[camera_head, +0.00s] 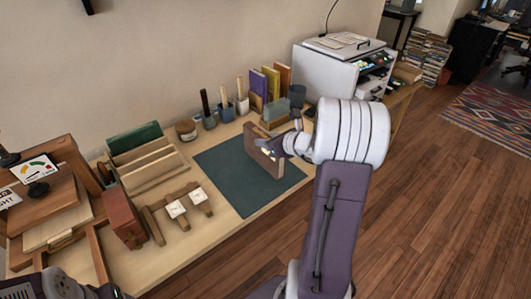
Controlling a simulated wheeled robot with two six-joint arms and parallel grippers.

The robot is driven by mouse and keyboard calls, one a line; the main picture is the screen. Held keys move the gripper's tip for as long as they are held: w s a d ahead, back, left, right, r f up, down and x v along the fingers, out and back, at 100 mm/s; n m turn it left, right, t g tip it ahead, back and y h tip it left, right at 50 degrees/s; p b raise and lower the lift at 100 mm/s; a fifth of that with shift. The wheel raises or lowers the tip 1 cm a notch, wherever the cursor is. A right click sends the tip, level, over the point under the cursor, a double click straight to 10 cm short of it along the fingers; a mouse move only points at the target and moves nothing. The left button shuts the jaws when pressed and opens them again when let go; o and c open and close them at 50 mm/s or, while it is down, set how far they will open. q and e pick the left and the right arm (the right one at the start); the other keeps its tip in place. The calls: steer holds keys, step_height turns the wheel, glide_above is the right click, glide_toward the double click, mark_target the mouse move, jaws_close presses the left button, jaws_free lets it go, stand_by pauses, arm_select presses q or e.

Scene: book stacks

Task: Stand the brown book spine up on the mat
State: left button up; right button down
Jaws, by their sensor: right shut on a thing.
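The brown book (262,150) is upright over the dark green mat (226,178), toward the mat's right side. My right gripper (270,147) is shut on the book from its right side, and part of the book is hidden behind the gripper. I cannot tell whether the book's lower edge touches the mat or hangs just above it. Part of my left arm (62,287) shows at the bottom left corner, and its fingertips are out of the picture.
Pots with brushes (225,108) and several upright books (265,85) stand behind the mat. A white machine (330,68) stands at the back right. Wooden tools, a red-brown block (124,217) and a wooden press (45,205) fill the left. The mat's left part is bare.

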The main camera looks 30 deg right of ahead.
mark_target(276, 168)
step_height(276, 168, down, 4)
steer(key=shift+w+r+b, duration=0.1)
steer(key=shift+r+b, duration=0.15)
steer(key=shift+b, duration=0.55)
steer(key=shift+f, duration=0.25)
steer(key=shift+f, duration=0.1)
steer(key=c, duration=1.1)
jaws_free()
